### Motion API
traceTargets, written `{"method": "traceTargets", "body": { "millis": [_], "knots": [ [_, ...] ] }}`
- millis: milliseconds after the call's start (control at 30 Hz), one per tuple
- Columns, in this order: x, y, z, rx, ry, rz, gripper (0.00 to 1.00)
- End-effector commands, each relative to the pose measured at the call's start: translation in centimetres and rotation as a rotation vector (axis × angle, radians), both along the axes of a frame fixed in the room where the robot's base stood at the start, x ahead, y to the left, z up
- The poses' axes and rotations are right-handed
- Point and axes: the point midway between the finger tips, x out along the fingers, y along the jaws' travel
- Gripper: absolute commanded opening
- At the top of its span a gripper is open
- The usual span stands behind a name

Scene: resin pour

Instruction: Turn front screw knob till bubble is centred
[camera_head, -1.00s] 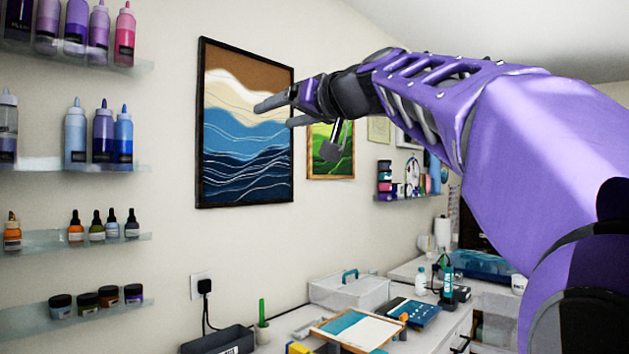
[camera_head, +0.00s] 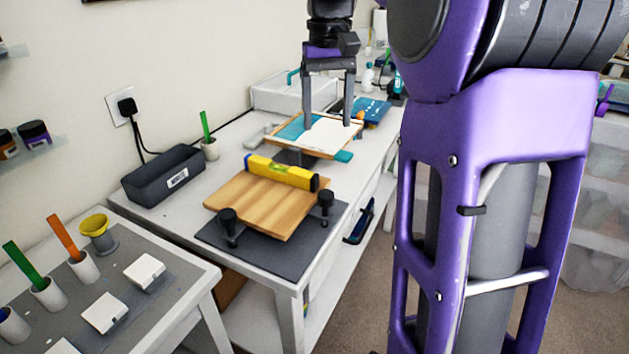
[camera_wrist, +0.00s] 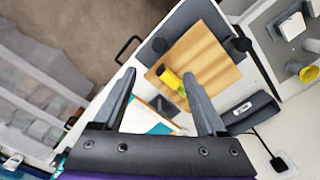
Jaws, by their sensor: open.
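A wooden board (camera_head: 262,203) sits on a dark mat (camera_head: 330,230) on the white table. A yellow spirit level (camera_head: 280,172) lies across the board's far part; its bubble is too small to read. Two black screw knobs stand at the board's near side, one at the left corner (camera_head: 228,225) and one at the right (camera_head: 326,205). The wrist view also shows the level (camera_wrist: 170,79), the board (camera_wrist: 207,64) and both knobs. My gripper (camera_head: 328,120) is open and empty, pointing down beyond the board, above the blue-and-white panel. It touches neither knob.
A blue-and-white panel (camera_head: 325,136) in a wooden frame lies behind the board. A dark bin (camera_head: 165,178) and a cup with a green stick (camera_head: 210,148) stand along the wall. A side table (camera_head: 185,270) holds cups and white blocks at lower left.

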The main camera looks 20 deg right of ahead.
Motion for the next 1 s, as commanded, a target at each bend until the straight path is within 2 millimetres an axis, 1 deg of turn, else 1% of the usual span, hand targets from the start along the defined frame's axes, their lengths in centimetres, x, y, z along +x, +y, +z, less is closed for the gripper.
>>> {"method": "traceTargets", "body": {
  "millis": [167,600,700,833,1000],
  "knots": [
    [-0.1,-0.1,-2.3,-0.001,0.004,-0.002,0.74],
    [-0.1,0.0,-11.9,0.001,0.004,-0.001,0.74],
    [-0.1,0.0,-13.8,0.001,0.003,-0.001,0.74],
    [0.0,0.0,-15.7,0.001,0.001,-0.001,0.74],
    [0.0,0.0,-17.0,0.001,0.0,0.0,0.74]
  ]
}}
